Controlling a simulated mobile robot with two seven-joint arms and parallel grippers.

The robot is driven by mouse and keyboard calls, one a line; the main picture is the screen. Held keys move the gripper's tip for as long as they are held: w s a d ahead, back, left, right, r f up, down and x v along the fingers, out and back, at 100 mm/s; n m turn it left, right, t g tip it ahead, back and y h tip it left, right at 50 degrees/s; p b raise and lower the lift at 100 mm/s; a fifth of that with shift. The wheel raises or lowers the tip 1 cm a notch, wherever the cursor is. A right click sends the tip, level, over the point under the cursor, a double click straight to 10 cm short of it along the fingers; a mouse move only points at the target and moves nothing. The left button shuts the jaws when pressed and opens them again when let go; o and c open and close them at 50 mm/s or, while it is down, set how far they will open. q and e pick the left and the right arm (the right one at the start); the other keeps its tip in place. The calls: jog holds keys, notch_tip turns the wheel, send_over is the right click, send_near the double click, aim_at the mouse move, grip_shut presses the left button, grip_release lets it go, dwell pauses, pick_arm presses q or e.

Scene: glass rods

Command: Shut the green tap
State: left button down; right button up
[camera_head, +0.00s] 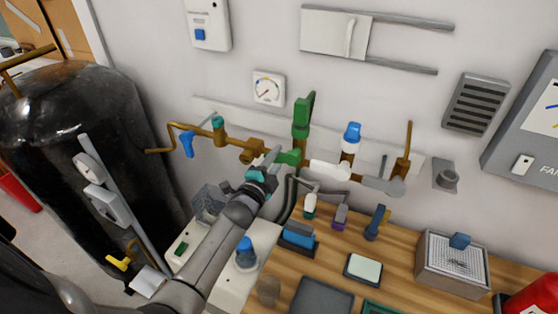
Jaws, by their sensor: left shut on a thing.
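The green tap stands on the wall pipework, with a tall green upper part (302,116) and a green piece (291,157) low on its left side. My left gripper (272,158) reaches up from the lower left, its fingertips at the left end of that low green piece. It is shut on what looks like this part of the tap; the fingers partly hide the contact. My right gripper is not in view.
A tap with a blue top (351,133) and a brown tap (404,160) stand to the right. A brown pipe with a blue handle (187,145) is on the left. Below, a wooden bench (395,250) carries several tools and a metal box (450,275). A black tank (75,130) stands at left.

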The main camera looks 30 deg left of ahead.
pick_arm(q)
jog(key=shift+a+r+m, duration=0.1)
jog(key=shift+r+m, duration=0.2)
jog(key=shift+m, duration=0.6)
jog(key=shift+a+r+m, duration=0.1)
jog(key=shift+r+m, duration=0.2)
jog(key=shift+m, duration=0.6)
jog(key=c, duration=0.6)
grip_release()
jog(key=shift+r, duration=0.1)
jog(key=shift+d, duration=0.1)
jog(key=s, duration=1)
jog(key=s+b, duration=0.1)
jog(key=s, duration=0.4)
jog(key=shift+s+d, duration=0.15)
jog(key=shift+d, duration=0.25)
